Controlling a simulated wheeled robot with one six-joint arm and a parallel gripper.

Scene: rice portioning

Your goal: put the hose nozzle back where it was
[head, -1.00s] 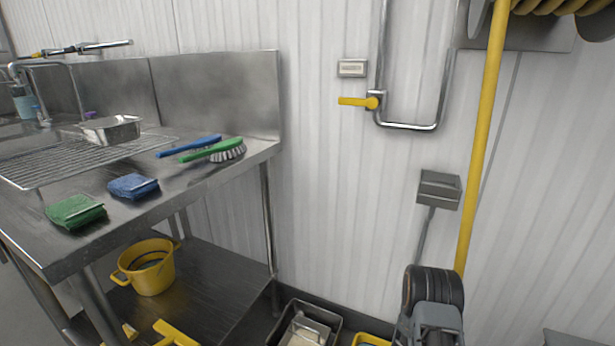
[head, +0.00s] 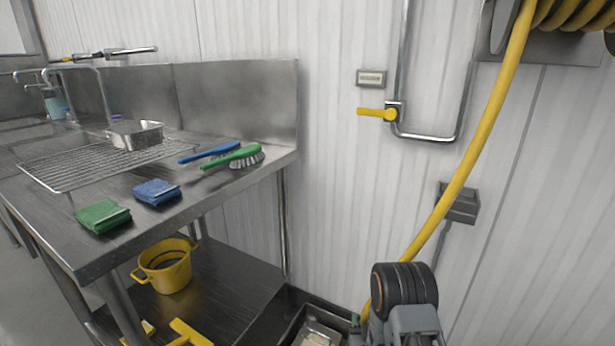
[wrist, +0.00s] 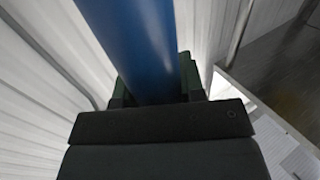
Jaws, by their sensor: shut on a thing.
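My gripper (wrist: 157,86) is shut on a smooth blue cylinder, which I take to be the hose nozzle (wrist: 128,40), in the wrist view. The nozzle runs from the top of that view down between the dark green fingers. In the head view my wrist hides most of the gripper and nozzle, low at right of centre. The yellow hose (head: 462,170) comes down from the reel (head: 570,14) at top right, bows left and ends behind my wrist. A grey bracket (head: 466,207) on the white wall is above and right of my wrist, partly covered by the hose.
A steel table (head: 105,245) at left holds sponges, brushes and a metal pan. A yellow bucket (head: 165,268) stands on its lower shelf. A dark bin (head: 290,335) is on the floor beside my wrist. A yellow-handled valve (head: 377,113) and pipe are on the wall.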

